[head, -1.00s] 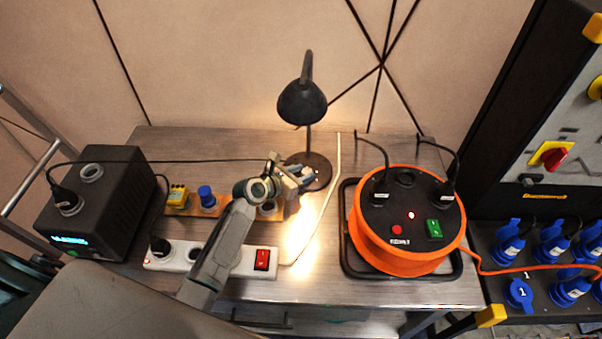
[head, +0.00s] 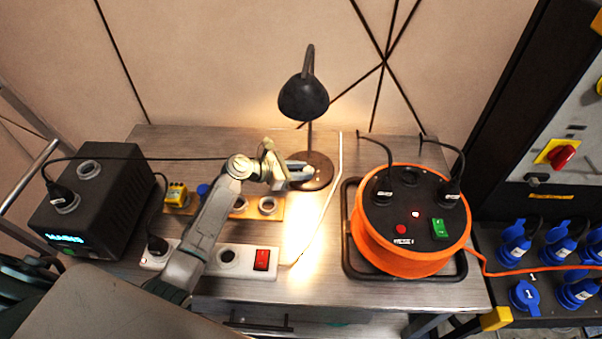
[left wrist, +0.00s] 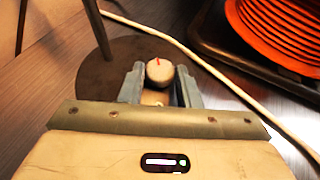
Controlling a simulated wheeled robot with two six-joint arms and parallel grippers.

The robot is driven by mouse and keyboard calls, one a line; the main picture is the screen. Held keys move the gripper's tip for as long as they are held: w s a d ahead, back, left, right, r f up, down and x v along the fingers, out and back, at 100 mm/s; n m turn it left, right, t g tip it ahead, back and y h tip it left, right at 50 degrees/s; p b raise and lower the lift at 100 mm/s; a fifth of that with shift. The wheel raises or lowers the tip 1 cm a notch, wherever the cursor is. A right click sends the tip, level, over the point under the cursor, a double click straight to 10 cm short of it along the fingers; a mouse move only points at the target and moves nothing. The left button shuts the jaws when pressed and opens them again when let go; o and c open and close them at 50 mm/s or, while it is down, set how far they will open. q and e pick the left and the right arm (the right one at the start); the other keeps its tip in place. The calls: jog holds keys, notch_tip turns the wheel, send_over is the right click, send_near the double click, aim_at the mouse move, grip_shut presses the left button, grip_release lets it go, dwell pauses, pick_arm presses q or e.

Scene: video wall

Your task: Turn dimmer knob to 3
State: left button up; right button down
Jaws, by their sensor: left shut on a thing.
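The black desk lamp (head: 303,98) stands at the back of the metal table and is lit. Its round dark base (head: 316,182) is partly hidden by my left gripper (head: 303,172). In the left wrist view, a small round pale dimmer knob (left wrist: 159,71) with a red mark on its top sits between the two fingers of my left gripper (left wrist: 160,85). The red mark points toward the top of that view, slightly left. No number scale can be read. My right gripper is not in view.
A white cable (head: 326,205) runs close past the lamp base. An orange cable reel (head: 385,255) stands to the right. A wooden socket strip (head: 254,212), a white power strip (head: 240,260) with a red switch and a black box (head: 118,190) are at left.

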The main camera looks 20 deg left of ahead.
pick_arm(q)
jog(key=shift+w+a+m+g+h, duration=0.1)
jog(key=shift+w+m+g+h, duration=0.05)
jog(key=shift+m+g+h, duration=0.45)
jog(key=shift+m+g, duration=0.3)
jog(key=shift+f, duration=0.1)
jog(key=o, duration=1)
